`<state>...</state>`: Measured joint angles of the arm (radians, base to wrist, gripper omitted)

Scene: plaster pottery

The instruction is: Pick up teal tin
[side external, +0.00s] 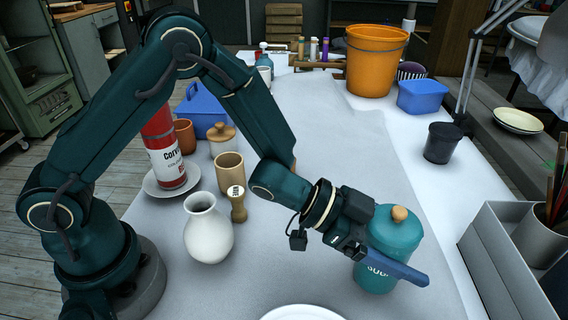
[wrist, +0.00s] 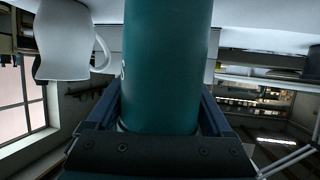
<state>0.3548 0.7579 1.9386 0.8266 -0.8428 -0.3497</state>
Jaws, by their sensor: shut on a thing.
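The teal tin (side external: 396,234) has a round wooden knob on its lid and pale lettering low on its front. It stands upright at the right of the side external view, and its teal body (wrist: 165,70) fills the middle of the wrist view. My gripper (side external: 405,268) is shut on the tin's body, one blue finger across its front. The other finger is hidden behind the tin in the side view; both flank it in the wrist view. I cannot tell whether the tin's base touches the table.
A white vase (side external: 208,232), a wooden stamp (side external: 237,204) and a tan cup (side external: 229,172) stand left of my gripper. A white plate (side external: 302,313) lies at the front edge. A grey organizer (side external: 492,262) is at right, with a black pot (side external: 442,143) behind. The middle of the table (side external: 325,130) is clear.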

